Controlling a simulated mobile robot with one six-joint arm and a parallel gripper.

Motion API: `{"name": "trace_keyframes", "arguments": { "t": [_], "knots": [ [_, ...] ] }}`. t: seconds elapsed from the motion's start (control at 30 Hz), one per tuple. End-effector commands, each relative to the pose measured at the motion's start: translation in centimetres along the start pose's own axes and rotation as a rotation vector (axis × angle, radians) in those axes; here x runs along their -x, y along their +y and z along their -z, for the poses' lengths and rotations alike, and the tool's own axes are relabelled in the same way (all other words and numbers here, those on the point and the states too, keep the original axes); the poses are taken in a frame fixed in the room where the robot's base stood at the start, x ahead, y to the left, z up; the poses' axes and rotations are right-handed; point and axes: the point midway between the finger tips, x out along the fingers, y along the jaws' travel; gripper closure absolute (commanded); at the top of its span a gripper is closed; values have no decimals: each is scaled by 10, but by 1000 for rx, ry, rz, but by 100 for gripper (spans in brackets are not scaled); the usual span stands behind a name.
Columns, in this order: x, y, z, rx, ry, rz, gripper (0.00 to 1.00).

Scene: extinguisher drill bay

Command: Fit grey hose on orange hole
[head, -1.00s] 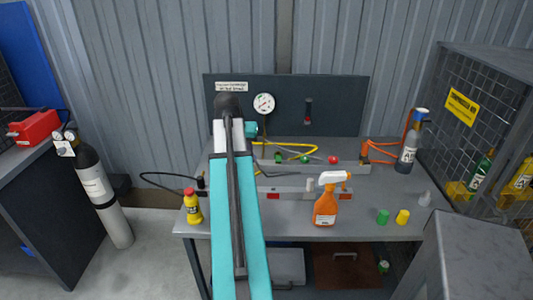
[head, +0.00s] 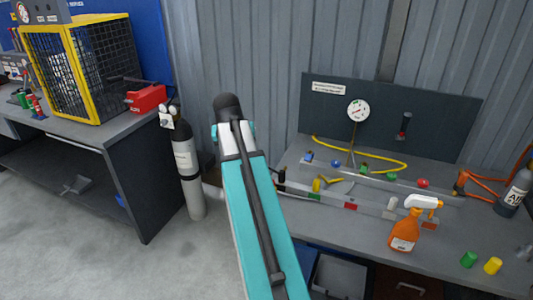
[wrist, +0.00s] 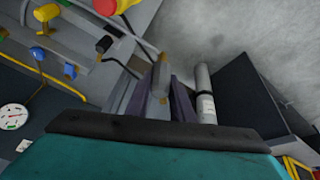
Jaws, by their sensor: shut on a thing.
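My gripper (wrist: 160,105) shows in the wrist view with its dark purple-grey fingers closed around a grey cylindrical piece, which looks like the end of the grey hose (wrist: 161,76). A dark hose runs beside it towards a black fitting (wrist: 103,44) on the bench; where it joins the held piece is unclear. In the head view my arm hides the gripper and the held piece. An orange patch (head: 431,217) shows at the right end of the front bar, partly behind the spray bottle; I cannot make out a hole. The gripper is left of the bar, apart from the orange patch.
The orange spray bottle (head: 404,232) stands before the bar's right end. Green (head: 469,259) and yellow (head: 493,265) cylinders stand near the front edge. A gauge (head: 358,110) rises behind. A gas cylinder (head: 188,165) stands on the floor left of the bench, near my arm.

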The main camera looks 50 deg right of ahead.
Motion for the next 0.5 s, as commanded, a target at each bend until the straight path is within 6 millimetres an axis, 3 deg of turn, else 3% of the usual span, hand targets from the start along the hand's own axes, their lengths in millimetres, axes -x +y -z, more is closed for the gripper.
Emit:
{"name": "trace_keyframes", "arguments": {
  "t": [0.1,0.5],
  "knots": [
    [8,-40,-7,67,7,28,100],
    [39,-160,-42,282,29,117,100]
  ]
}}
